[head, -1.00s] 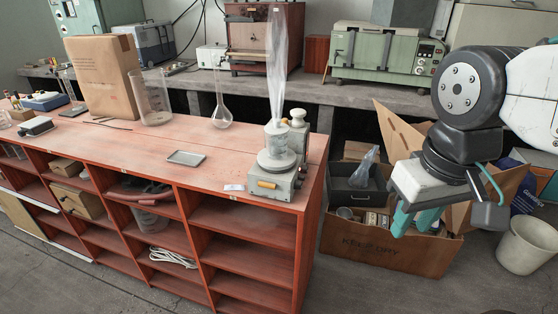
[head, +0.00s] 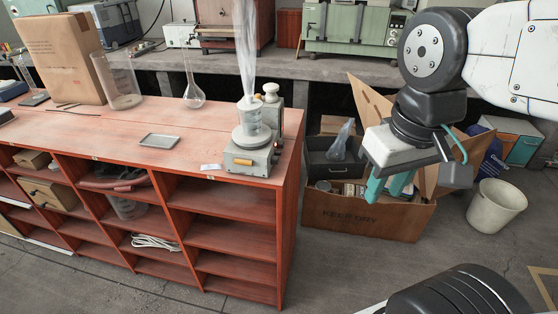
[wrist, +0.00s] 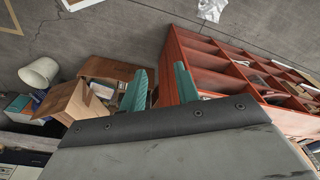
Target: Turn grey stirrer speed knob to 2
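The grey stirrer (head: 252,150) stands at the right end of the red bench top in the head view. The stirrer cannot be made out in the wrist view.
The red shelf unit (head: 232,232) has open compartments. A grey tray (head: 159,141), a flask (head: 194,90) and a large beaker (head: 122,85) stand left of the stirrer. A cardboard box (head: 365,221) and a white bin (head: 496,208) stand on the floor to the right.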

